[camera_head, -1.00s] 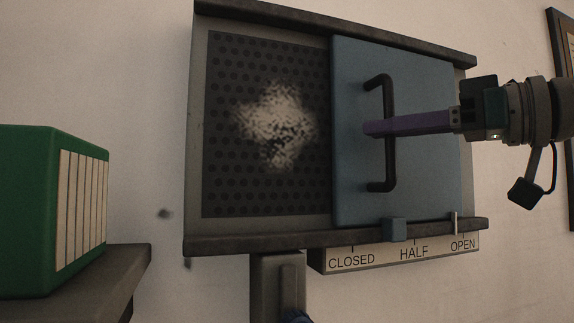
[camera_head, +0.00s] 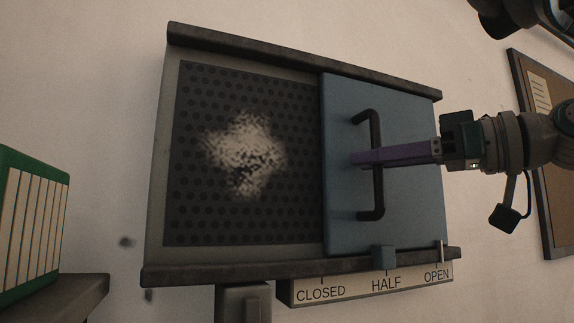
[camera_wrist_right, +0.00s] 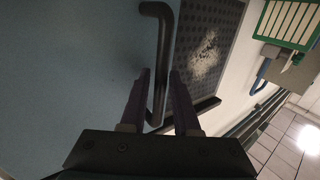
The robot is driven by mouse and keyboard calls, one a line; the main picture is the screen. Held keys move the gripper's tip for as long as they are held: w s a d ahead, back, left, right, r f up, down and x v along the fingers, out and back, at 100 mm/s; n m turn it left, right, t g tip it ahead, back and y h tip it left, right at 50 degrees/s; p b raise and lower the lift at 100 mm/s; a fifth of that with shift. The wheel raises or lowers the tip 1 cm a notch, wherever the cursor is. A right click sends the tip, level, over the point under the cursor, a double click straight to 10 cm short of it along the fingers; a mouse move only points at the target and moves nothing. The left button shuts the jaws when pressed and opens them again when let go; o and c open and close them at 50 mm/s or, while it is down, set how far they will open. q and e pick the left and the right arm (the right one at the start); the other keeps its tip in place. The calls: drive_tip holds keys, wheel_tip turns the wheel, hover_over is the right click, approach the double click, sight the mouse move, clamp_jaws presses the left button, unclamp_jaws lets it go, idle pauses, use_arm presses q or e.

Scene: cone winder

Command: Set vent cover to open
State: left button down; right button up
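The vent cover (camera_head: 410,180) is a blue sliding panel in a grey wall frame (camera_head: 155,200). It covers the right part, leaving the dark perforated vent (camera_head: 295,150) bare on the left. Its black bar handle (camera_head: 377,195) is upright. My right gripper (camera_head: 365,158) comes from the right; its purple fingers lie either side of the handle, which shows between them in the wrist view (camera_wrist_right: 160,85), close against both. My left gripper is not in view.
A pale fuzzy patch (camera_head: 243,155) lies over the vent. A green box (camera_head: 12,190) with pale slats stands on a dark ledge (camera_head: 70,295) at left. A pale marker (camera_head: 440,252) stands by OPEN.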

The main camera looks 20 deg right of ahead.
drive_tip(key=b+v, duration=0.8)
drive_tip(key=v, duration=0.2)
drive_tip(key=shift+a, duration=0.1)
